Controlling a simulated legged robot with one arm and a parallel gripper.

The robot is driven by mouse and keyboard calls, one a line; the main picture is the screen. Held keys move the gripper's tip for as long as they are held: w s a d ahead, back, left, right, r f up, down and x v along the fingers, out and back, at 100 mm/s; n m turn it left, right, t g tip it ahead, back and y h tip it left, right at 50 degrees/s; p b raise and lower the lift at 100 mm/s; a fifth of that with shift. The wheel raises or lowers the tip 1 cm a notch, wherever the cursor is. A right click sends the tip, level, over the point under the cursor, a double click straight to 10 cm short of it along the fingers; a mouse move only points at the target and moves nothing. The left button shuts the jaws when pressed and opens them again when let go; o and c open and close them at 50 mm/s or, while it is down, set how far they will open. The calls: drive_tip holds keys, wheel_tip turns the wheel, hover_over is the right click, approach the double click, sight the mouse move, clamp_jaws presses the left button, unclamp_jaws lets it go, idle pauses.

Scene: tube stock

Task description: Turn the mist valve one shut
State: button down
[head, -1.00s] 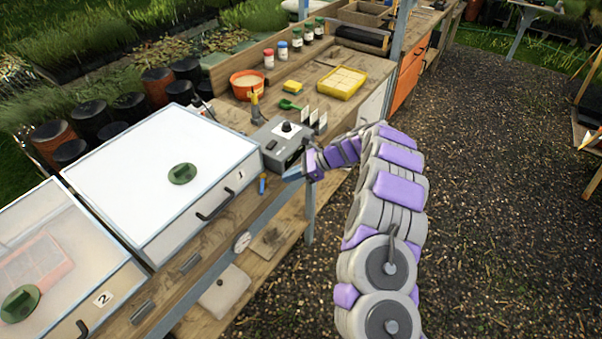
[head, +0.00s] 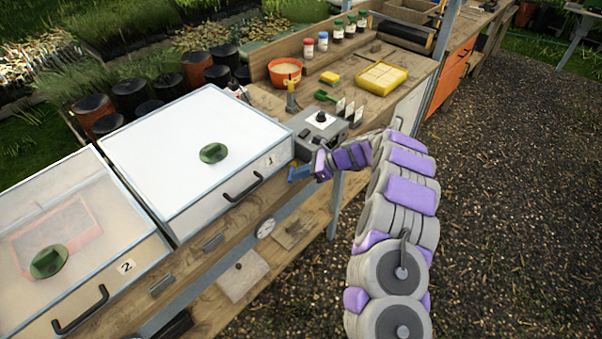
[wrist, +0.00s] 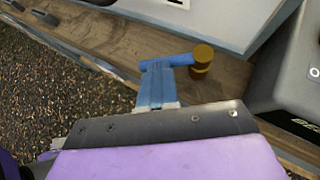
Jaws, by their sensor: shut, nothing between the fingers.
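Mist valve one is a blue lever on a brass stem at the bench's front edge, beside the cold frame marked 1. In the wrist view its blue lever (wrist: 178,61) runs left from the round brass stem (wrist: 203,56). In the head view the blue at the valve (head: 298,174) is small and partly merged with my gripper (head: 309,171). My gripper's blue fingers (wrist: 152,73) are shut and empty, with their tips at the lever's left end. I cannot tell whether they touch it.
The cold frame marked 1 (head: 228,188) has a green knob and black handle. The cold frame marked 2 (head: 127,266) stands left of it. A grey control box (head: 322,132) sits close behind my gripper. Open gravel (head: 510,220) lies on the right.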

drive_tip(key=shift+a, duration=0.15)
drive_tip(key=a+m+t, duration=0.1)
drive_tip(key=m+t, duration=0.1)
drive_tip(key=s+a+m+t+h, duration=0.1)
drive_tip(key=m+t, duration=0.1)
drive_tip(key=shift+a, duration=0.15)
drive_tip(key=shift+w+a+p, duration=0.1)
drive_tip(key=shift+a+p, duration=0.4)
drive_tip(key=shift+p, duration=0.1)
idle(0.4)
drive_tip(key=shift+w+r, duration=0.1)
